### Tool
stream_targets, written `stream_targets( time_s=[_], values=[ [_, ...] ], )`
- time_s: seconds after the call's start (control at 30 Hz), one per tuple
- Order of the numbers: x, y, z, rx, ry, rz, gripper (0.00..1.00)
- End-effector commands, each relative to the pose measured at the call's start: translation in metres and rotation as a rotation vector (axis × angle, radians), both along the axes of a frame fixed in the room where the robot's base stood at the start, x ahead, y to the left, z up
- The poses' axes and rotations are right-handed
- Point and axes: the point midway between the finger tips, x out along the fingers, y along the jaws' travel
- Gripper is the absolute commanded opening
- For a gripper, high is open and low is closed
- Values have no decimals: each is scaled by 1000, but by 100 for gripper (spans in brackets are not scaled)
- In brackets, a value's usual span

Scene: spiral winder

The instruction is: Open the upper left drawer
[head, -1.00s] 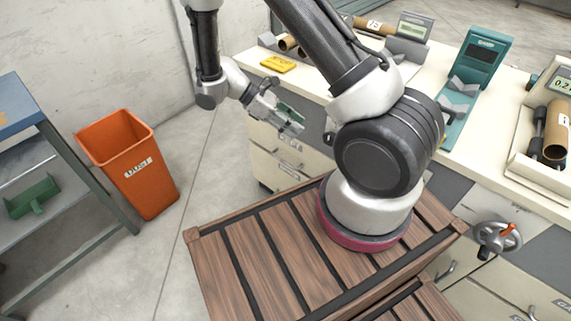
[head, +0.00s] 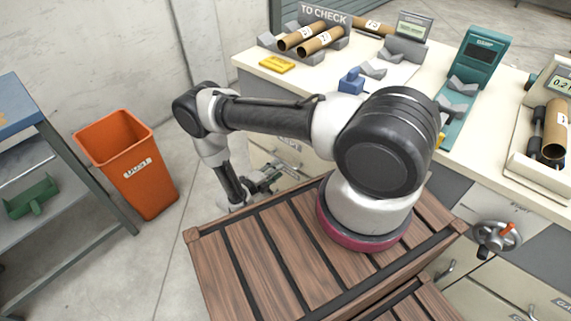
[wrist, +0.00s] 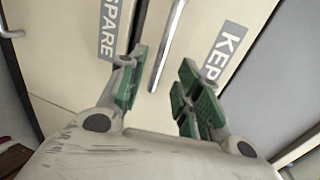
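The cream drawer fronts (head: 266,160) are on the left end of the bench, partly hidden behind my arm. In the wrist view they appear turned sideways, with a SPARE label (wrist: 110,28) at left and a partly cut-off label reading KEP (wrist: 223,50) at right. A silver bar handle (wrist: 167,45) runs between the two labels. My gripper (wrist: 163,88) is open and faces the fronts, its green-padded fingers on either side of the handle's lower end in the picture. I cannot tell whether they touch it. My gripper also shows low before the drawers in the head view (head: 266,181).
A wooden slatted top (head: 270,255) lies under my arm's base. An orange bin (head: 135,170) and a shelf cart (head: 50,165) stand at left. The bench top (head: 300,85) carries tubes, gauges and a yellow block. Floor is clear between bin and bench.

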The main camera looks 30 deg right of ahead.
Motion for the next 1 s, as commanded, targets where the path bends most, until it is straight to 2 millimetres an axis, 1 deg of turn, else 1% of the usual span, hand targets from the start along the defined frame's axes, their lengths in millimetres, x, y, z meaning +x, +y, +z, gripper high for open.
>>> stream_targets(
  time_s=[0.03, 0.2, 0.3, 0.4, 0.53, 0.73, 0.77, 0.9, 0.93, 1.0],
  values=[
    [2, -9, -2, 0, 0, -7, 34],
    [13, -36, -8, 1, -1, -7, 34],
    [18, -49, -11, 1, -1, -7, 34],
    [22, -57, -12, 1, -2, -6, 34],
    [24, -61, -13, 1, -3, -4, 34],
    [24, -61, -13, 1, -3, -4, 34],
    [24, -61, -13, 1, -3, -4, 30],
    [24, -61, -13, 1, -3, -4, 4],
    [24, -61, -13, 1, -3, -4, 0],
    [24, -61, -13, 1, -3, -5, 0]
  ],
)
